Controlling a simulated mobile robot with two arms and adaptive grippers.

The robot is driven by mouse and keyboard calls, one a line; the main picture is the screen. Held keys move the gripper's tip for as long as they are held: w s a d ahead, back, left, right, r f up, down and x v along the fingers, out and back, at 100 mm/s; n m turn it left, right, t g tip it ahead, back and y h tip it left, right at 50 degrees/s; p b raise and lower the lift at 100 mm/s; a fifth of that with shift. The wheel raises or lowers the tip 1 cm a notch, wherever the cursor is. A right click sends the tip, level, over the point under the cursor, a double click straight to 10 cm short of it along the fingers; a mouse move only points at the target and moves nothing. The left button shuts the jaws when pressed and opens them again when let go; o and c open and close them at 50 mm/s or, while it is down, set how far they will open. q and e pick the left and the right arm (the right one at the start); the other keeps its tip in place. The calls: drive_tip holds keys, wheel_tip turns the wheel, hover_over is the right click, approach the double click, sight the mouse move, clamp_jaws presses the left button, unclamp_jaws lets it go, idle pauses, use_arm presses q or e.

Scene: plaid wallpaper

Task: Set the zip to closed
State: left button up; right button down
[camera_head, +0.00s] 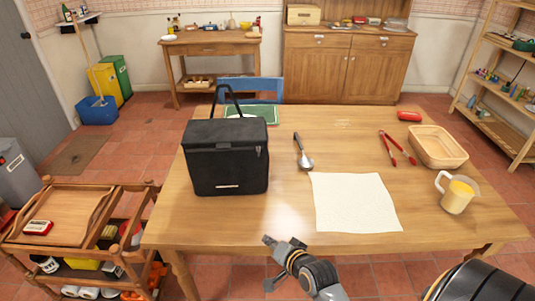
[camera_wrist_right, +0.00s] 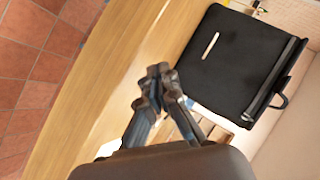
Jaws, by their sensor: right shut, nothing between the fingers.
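A black box-shaped bag (camera_head: 226,172) stands upright on the left part of the wooden table, its carry handle (camera_head: 226,98) raised. A light strip shows low on its front. A seam runs under the lid; the zip's slider is too small to make out, and I cannot tell how far the zip is closed. My right gripper (camera_head: 270,243) is at the table's front edge, in front of the bag and apart from it. In the right wrist view the gripper (camera_wrist_right: 159,73) is shut and empty, with the bag (camera_wrist_right: 240,62) beyond it. My left gripper is not in view.
On the table (camera_head: 275,213) are a ladle (camera_head: 302,152), a white cloth (camera_head: 354,203), red tongs (camera_head: 397,147), a basket (camera_head: 438,147) and a jug (camera_head: 456,194). A green mat (camera_head: 262,113) lies behind the bag. A wooden trolley (camera_head: 75,222) stands left.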

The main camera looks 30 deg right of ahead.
drive_tip(key=w+d+r+m+t+h, duration=0.25)
drive_tip(key=d+r+m, duration=0.25)
drive_tip(key=r, duration=0.3)
drive_tip(key=w+d+r+m+t+h, duration=0.1)
drive_tip(key=d+r+m+t+h, duration=0.15)
drive_tip(key=d+r+m, duration=0.45)
drive_tip(key=w+p, duration=0.1)
drive_tip(key=w, duration=0.2)
drive_tip(key=w+a+r+n+p, duration=0.1)
drive_tip(key=w, duration=0.3)
drive_tip(key=w+a+n+p, duration=0.1)
drive_tip(key=w, duration=0.3)
drive_tip(key=shift+w+a+r+y, duration=0.1)
drive_tip(key=shift+a+r+y, duration=0.15)
drive_tip(key=shift+r+y, duration=0.05)
drive_tip(key=shift+w+a, duration=0.2)
drive_tip(key=shift+a, duration=0.3)
drive_tip(key=shift+f, duration=0.1)
